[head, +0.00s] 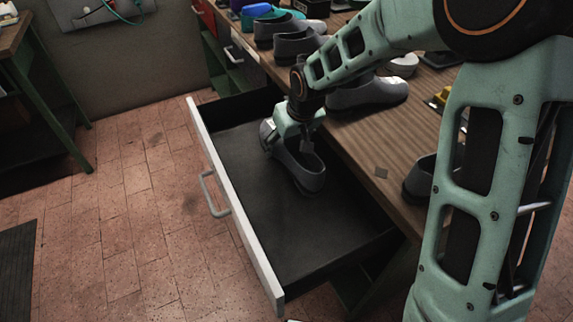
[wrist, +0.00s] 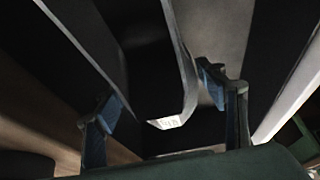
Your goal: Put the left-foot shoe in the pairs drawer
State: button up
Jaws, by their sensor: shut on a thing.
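No other shoe shows in the drawer. Any drawer marking is not readable.
Several other shoes stand on the wooden bench (head: 375,150), including a grey shoe (head: 368,92) beside my arm and a dark shoe (head: 292,44) farther back. A partly hidden shoe (head: 420,178) is near the bench edge. The brick floor left of the drawer is clear.

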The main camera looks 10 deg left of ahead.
aim_at(292, 151)
jog(key=shift+w+f+b, duration=0.1)
jog(key=shift+f+b, duration=0.5)
jog(key=shift+f, duration=2.9)
jog(key=shift+f, duration=0.1)
jog(key=o, duration=1.8)
jog(key=p+v, duration=0.2)
jog(key=v, duration=0.9)
jog(key=shift+p, duration=0.3)
jog(key=shift+s+d+r, duration=0.2)
jog(key=shift+s+r, duration=0.05)
jog(key=shift+r, duration=0.25)
